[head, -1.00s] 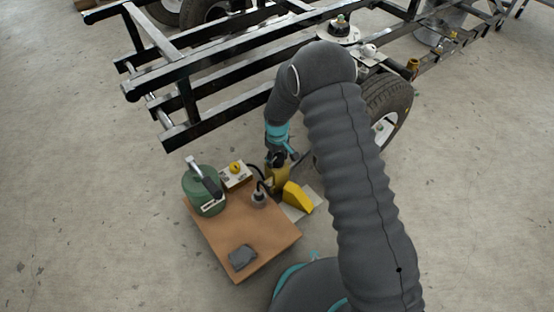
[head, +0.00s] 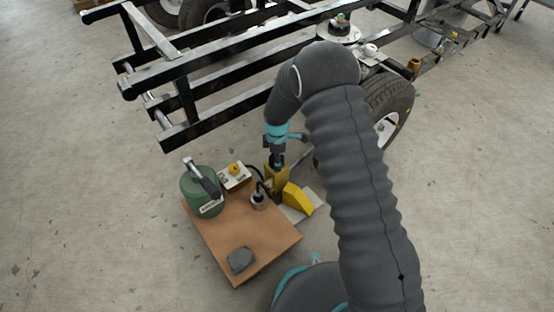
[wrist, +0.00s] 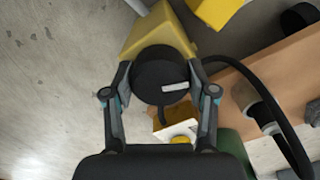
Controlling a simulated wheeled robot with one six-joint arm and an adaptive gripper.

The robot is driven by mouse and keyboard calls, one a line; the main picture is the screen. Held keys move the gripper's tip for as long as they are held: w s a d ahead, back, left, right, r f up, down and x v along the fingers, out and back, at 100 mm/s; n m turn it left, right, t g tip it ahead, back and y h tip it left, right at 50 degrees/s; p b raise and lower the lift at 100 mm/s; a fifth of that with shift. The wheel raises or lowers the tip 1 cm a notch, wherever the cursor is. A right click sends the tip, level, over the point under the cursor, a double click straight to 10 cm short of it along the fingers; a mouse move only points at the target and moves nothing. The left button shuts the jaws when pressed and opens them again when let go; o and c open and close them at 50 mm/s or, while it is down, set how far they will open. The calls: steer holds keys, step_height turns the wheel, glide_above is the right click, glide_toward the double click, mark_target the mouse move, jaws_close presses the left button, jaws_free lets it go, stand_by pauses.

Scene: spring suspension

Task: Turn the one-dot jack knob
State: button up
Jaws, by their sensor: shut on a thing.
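A black round knob (wrist: 160,75) with a short white bar on its top sits at the end of a yellow jack body (wrist: 150,32) in the wrist view. My gripper (wrist: 160,82) is shut on this knob, one finger on each side. In the head view my gripper (head: 277,161) points down at the top of the yellow jack (head: 277,183), beside the wooden board. The knob is mostly hidden there by my gripper. I cannot make out a dot marking.
The wooden board (head: 245,236) carries a green canister (head: 202,196), a white box with a yellow knob (head: 235,170), a grey block (head: 241,260) and a black hose. A yellow wedge (head: 297,197) stands right. The black frame (head: 220,122) and wheel (head: 388,105) are behind.

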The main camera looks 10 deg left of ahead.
steer(key=shift+n, duration=2.2)
steer(key=o, duration=1.2)
steer(key=shift+c, duration=0.2)
step_height(320, 180, up, 12)
